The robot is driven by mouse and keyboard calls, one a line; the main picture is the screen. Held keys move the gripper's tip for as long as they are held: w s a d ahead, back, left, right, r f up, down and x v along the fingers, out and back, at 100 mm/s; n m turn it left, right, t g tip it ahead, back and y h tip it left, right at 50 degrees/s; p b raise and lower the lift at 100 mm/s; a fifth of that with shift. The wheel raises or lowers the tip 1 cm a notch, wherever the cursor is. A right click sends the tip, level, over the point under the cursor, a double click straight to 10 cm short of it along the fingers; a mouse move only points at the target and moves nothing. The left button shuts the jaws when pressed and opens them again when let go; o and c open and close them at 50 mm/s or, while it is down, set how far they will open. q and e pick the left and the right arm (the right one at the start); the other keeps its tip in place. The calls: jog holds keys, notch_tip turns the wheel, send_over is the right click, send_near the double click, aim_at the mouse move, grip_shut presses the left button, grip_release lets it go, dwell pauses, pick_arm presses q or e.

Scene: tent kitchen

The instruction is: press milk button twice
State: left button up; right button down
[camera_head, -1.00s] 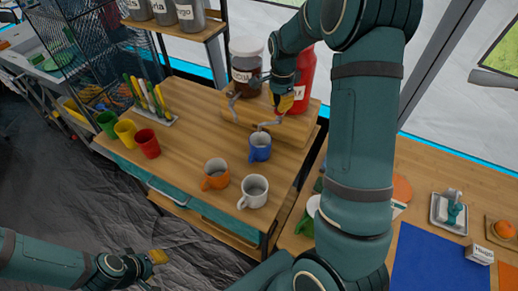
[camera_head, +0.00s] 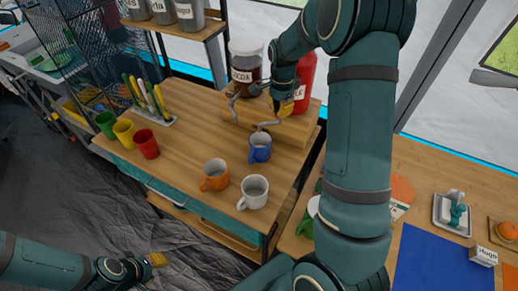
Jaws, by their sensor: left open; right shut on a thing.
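A jar labelled COCOA (camera_head: 246,66) and a red container (camera_head: 307,72) stand on a wooden block (camera_head: 290,134). The red container's label is mostly covered by my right arm. Two curved grey spouts come out at the block's front. I cannot make out a milk button. My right gripper (camera_head: 287,107) points down in front of the red container, close to the right spout (camera_head: 270,124). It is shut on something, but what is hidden. A blue mug (camera_head: 260,148) stands on the table just below the right spout. My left gripper (camera_head: 158,260) is open, low at the left, away from the table.
An orange mug (camera_head: 214,176) and a white mug (camera_head: 253,192) stand near the table's front edge. Green, yellow and red cups (camera_head: 146,144) stand at the left, by a utensil tray (camera_head: 155,119). The middle of the table is clear. A second counter (camera_head: 420,170) is at the right.

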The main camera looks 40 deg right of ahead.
jog(key=shift+r+p, duration=1.95)
jog(key=shift+r, duration=0.35)
notch_tip(320, 180, up, 6)
jog(key=p, duration=0.5)
